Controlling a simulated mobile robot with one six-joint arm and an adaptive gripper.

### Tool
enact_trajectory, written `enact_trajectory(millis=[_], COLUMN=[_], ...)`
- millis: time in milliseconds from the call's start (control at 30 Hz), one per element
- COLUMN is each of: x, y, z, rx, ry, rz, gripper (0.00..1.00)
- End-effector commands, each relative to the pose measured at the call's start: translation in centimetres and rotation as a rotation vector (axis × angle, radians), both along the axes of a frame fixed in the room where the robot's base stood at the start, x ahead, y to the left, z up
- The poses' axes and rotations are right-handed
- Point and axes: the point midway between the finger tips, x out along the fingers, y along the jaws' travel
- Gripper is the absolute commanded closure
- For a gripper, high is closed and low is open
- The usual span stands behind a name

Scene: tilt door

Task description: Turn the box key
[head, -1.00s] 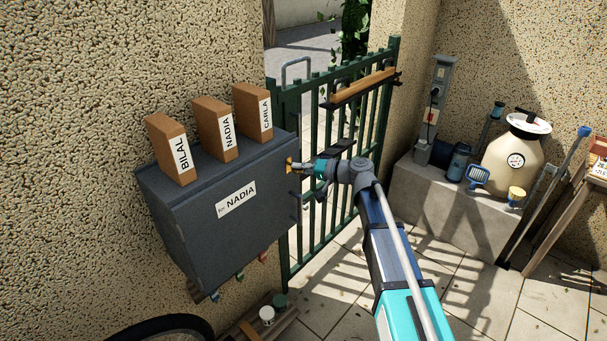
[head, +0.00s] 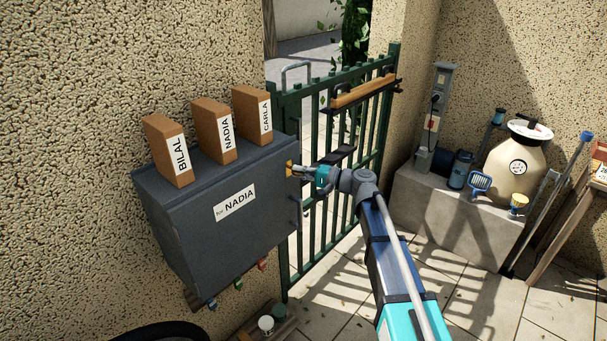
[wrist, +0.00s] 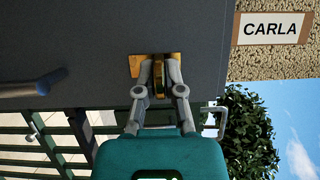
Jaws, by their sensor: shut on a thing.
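The dark grey box (head: 190,245) hangs on the rough wall, with a label reading "for NADIA" (head: 235,203) on its front. A brass plate (head: 289,168) is on its right side; it also shows in the wrist view (wrist: 136,66). My gripper (head: 297,170) is at this plate. In the wrist view my gripper (wrist: 159,78) has its two fingers closed on the brass key (wrist: 158,72), which stands at the plate. The fingers partly hide the key, and its turn angle is hard to tell.
Three brown blocks labelled BILAL (head: 168,150), NADIA (head: 215,130) and CARLA (head: 252,113) stand on the box. A dark handle (wrist: 33,86) sticks out beside the plate. The green gate (head: 312,225) is just behind my gripper.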

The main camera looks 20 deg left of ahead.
Motion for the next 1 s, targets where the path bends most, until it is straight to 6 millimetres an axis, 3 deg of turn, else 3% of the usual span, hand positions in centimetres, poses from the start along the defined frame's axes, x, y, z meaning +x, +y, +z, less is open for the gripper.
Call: enact_trajectory(millis=[100, 133, 300, 767, 1000], x=[-0.2, -0.2, -0.2, 0.0, -0.1], y=[0.2, 0.2, 0.1, -0.2, -2.0], z=[0.0, 0.0, 0.0, 0.0, 0.0], rx=[0.0, 0.0, 0.0, -0.001, -0.001], ry=[0.001, 0.001, 0.0, -0.001, -0.001], rz=[0.007, 0.007, 0.004, 0.0, -0.002], gripper=[1.0, 0.87, 0.55, 0.54, 0.54])
